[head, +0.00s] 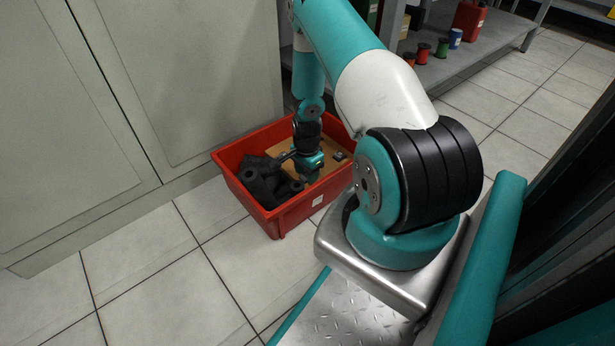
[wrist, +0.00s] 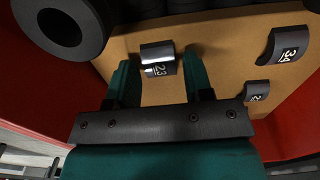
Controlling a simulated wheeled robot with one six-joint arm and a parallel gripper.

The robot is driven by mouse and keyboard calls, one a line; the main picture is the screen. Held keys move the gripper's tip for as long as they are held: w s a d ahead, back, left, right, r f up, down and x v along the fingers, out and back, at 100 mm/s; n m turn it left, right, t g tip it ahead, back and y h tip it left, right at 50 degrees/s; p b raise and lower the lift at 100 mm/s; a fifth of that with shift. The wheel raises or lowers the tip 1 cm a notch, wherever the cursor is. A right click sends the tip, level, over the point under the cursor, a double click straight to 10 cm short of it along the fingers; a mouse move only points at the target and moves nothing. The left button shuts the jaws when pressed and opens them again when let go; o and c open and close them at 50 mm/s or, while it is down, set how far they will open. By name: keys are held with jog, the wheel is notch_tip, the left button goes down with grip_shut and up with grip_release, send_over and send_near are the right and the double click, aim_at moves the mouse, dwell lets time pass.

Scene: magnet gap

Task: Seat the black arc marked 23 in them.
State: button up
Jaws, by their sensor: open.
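The black arc marked 23 (wrist: 158,56) lies on a tan board (wrist: 220,52) in the wrist view, its white number turned toward my gripper. My gripper (wrist: 158,72) is open, with one teal finger on each side of the arc; I see space between the fingers and the arc. In the head view my gripper (head: 308,165) reaches down into a red bin (head: 282,217), and the arc is hidden there. Black ring-shaped parts (wrist: 66,28) are at the upper left of the wrist view, and a dark heap of them (head: 262,182) fills the bin's left side.
Another arc marked 34 (wrist: 287,45) and a smaller arc with a partly readable number (wrist: 257,91) lie on the board to the right. The red bin walls close in on both sides. A grey cabinet (head: 180,80) stands behind the bin, and a shelf with spools (head: 442,48) is beyond.

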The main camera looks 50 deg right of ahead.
jog(key=c, duration=0.7)
jog(key=shift+r+p, duration=2.35)
jog(key=shift+r, duration=0.2)
jog(key=shift+r, duration=0.1)
